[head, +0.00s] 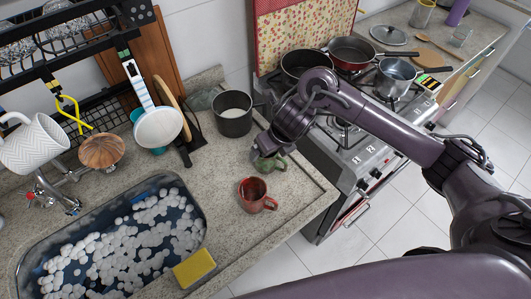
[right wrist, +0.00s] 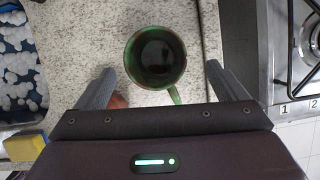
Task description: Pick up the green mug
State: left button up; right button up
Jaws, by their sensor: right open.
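The green mug (head: 268,163) stands on the granite counter, partly hidden behind my right gripper in the head view. In the right wrist view the green mug (right wrist: 155,57) is seen from above, with its dark inside showing and its handle toward the lower right. My right gripper (right wrist: 155,82) is open and empty, its two fingers left and right of the mug and apart from it. In the head view my right gripper (head: 268,148) is over the mug. My left gripper is not in view.
A red mug (head: 252,196) stands just in front of the green mug. A dark pot (head: 233,121) is behind it. The sink (head: 22,265) with white foam lies left, with a yellow sponge (head: 194,268) at its edge. A stove (head: 345,150) with pans is right.

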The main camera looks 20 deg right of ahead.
jog(key=x, duration=0.1)
jog(key=p+x, duration=0.1)
jog(key=x, duration=0.1)
jog(key=shift+a, duration=0.3)
jog(key=shift+x, duration=1.2)
jog(key=shift+w+f, duration=0.15)
jog(key=shift+w, duration=0.1)
jog(key=c, duration=0.9)
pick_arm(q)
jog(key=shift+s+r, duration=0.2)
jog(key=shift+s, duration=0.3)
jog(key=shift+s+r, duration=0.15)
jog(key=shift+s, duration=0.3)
pick_arm(e)
jog(key=c, duration=0.3)
